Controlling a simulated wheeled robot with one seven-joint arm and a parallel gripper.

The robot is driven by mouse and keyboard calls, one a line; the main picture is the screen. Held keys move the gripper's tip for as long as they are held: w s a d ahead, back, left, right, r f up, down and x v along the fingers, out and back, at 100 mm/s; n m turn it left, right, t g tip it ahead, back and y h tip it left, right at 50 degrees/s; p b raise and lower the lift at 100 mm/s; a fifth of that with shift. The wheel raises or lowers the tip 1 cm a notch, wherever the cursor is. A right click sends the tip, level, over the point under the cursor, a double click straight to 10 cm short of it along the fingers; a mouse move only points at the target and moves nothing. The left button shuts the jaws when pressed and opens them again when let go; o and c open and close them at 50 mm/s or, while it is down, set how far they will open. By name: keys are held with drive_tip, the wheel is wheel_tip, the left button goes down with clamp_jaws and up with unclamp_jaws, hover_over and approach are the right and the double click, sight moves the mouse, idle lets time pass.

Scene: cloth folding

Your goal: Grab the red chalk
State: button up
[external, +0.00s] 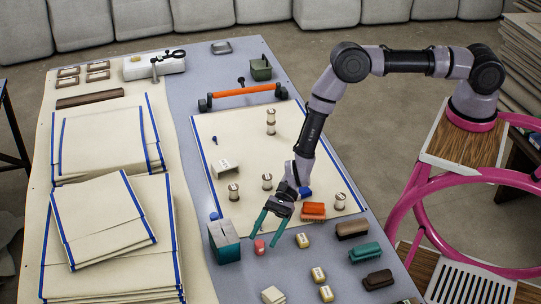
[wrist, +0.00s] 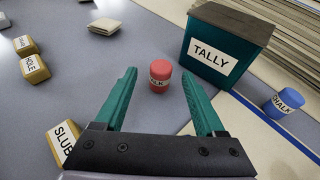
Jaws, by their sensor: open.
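The red chalk (external: 259,247) is a short red cylinder with a pale label, standing on the grey table beside the teal tally box. In the wrist view the red chalk (wrist: 160,76) stands upright beyond my fingertips, roughly between their lines. My gripper (external: 266,225) has teal fingers and is open and empty, angled down above the table near the chalk. In the wrist view my gripper (wrist: 162,88) shows both fingers spread apart, with the chalk not held.
The teal TALLY box (wrist: 223,48) stands close right of the chalk in the wrist view. Yellow labelled blocks (wrist: 36,69) sit left. Brushes (external: 365,252) and an orange block (external: 313,211) stand right of my gripper. Folded cloths (external: 105,220) fill the left.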

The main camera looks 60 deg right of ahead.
drive_tip(key=shift+x, duration=1)
drive_tip(key=shift+w, duration=0.1)
clamp_jaws()
drive_tip(key=shift+r, duration=0.15)
